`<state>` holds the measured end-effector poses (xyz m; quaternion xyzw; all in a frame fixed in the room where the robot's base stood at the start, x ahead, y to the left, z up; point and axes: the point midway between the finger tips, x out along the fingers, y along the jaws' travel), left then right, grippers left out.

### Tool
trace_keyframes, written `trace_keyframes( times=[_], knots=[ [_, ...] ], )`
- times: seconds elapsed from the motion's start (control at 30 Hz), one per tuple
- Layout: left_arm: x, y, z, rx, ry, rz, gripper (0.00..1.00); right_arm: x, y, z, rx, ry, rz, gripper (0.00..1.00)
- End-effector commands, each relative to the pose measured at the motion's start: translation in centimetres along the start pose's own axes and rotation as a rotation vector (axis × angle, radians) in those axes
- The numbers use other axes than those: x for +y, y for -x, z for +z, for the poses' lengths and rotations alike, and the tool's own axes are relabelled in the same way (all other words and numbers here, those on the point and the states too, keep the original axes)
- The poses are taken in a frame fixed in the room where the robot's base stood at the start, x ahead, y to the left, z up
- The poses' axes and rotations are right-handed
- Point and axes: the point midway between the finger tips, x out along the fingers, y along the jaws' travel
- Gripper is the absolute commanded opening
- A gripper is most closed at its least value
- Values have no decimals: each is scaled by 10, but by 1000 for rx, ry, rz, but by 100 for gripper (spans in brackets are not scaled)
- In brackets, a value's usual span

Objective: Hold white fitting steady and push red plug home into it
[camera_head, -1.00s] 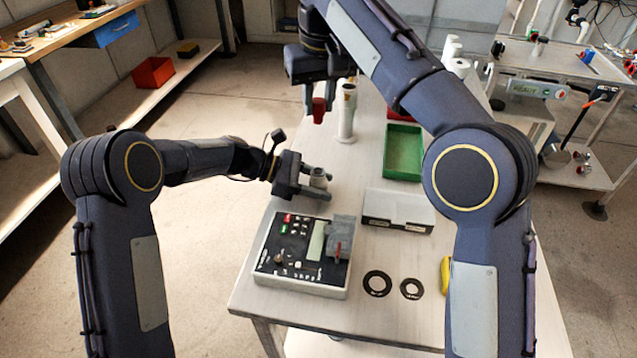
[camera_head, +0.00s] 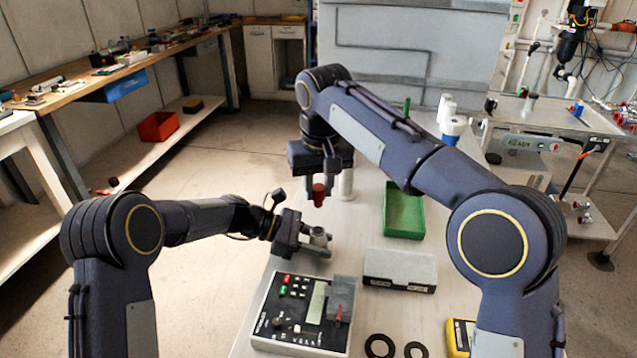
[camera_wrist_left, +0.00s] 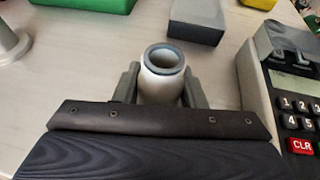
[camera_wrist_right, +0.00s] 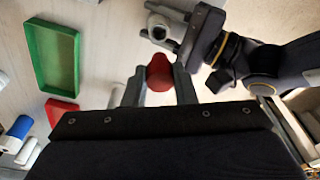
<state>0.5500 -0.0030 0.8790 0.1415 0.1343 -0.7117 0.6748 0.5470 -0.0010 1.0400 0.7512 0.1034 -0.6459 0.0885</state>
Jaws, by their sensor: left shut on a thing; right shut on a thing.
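The white fitting (camera_wrist_left: 162,74) is a short upright tube with a blue-grey ring at its open mouth. My left gripper (camera_head: 325,245) is shut on it, low over the table; its fingers flank the fitting in the left wrist view. The red plug (camera_head: 319,194) hangs from my right gripper (camera_head: 321,178), which is shut on it. The plug is above and apart from the fitting. In the right wrist view the plug (camera_wrist_right: 159,73) sits between the fingertips, and the fitting (camera_wrist_right: 158,30) shows beyond it. The fitting is partly hidden by the left fingers in the head view.
A control box (camera_head: 300,315) and a grey-white block (camera_head: 400,268) stand in front. A green tray (camera_head: 404,212) is to the right. A white cylinder (camera_head: 345,185) stands behind the plug. Black rings (camera_head: 379,346) and a yellow device (camera_head: 460,335) lie near the front.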

Motion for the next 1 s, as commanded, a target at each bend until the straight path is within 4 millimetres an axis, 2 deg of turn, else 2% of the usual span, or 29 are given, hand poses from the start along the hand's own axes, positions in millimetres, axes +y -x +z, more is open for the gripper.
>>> trace_keyframes(
  times=[0.27, 0.7, 1.0],
  knots=[
    [0, 0, 0, 0, 0, 0, 14, 0, -9, 1, -1, 1, 1, 4],
    [0, 0, 0, 0, 0, 0, 14, 0, -48, 7, -1, 1, 1, 4],
    [0, 0, 0, 0, 0, 0, 14, 0, -57, 9, 0, 1, 0, 4]
  ],
)
